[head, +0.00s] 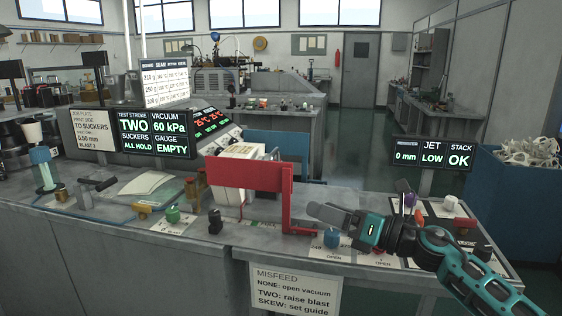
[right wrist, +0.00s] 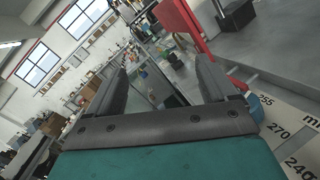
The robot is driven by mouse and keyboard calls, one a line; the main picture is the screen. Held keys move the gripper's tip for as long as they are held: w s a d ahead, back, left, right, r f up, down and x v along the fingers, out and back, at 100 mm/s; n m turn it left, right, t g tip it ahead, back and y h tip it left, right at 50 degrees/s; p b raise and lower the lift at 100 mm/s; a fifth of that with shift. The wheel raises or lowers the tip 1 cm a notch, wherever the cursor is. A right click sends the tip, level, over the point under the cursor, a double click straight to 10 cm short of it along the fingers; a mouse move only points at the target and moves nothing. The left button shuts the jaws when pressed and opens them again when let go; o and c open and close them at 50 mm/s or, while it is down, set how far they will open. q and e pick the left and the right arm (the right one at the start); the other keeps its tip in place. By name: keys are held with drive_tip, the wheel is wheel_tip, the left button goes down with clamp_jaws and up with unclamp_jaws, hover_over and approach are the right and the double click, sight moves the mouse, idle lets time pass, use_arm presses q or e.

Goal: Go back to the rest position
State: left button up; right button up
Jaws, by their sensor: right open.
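My right gripper (head: 322,214) comes in from the right in the head view, above the front right of the grey bench (head: 150,235). In the right wrist view its two dark fingers (right wrist: 160,85) stand apart with nothing between them. A red bracket (head: 240,173) stands on the bench just left of the gripper, and its red upright shows close to a finger in the right wrist view (right wrist: 182,18). I cannot tell whether they touch. My left gripper does not show in either view.
A blue knob (head: 331,238) sits below the gripper. Other knobs, including a green one (head: 172,213), stand along the bench. A display (head: 434,152) on a post stands behind my right arm. A blue bin (head: 515,195) of white pieces is at the right. The aisle behind is clear.

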drive_tip(key=s+d+f+m+t+h, duration=0.2)
drive_tip(key=s+d+f+m+h, duration=0.45)
drive_tip(key=m, duration=0.95)
drive_tip(key=s+d+f+m+t+h, duration=0.3)
drive_tip(key=s+f+m+h, duration=0.3)
drive_tip(key=m+h, duration=0.65)
drive_tip(key=s+d+f+m+g+y, duration=0.15)
drive_tip(key=s+f+m+g, duration=0.45)
drive_tip(key=s, duration=0.6)
drive_tip(key=s+f+m+g+y, duration=0.2)
drive_tip(key=s+f+m+g, duration=0.35)
drive_tip(key=s, duration=0.65)
drive_tip(key=w+a+f+t+y, duration=0.1)
drive_tip(key=w+a+f+t, duration=0.1)
drive_tip(key=w+f+t, duration=0.5)
drive_tip(key=shift+w+a+f+n, duration=0.35)
drive_tip(key=shift+w+f, duration=0.25)
drive_tip(key=shift+f, duration=0.3)
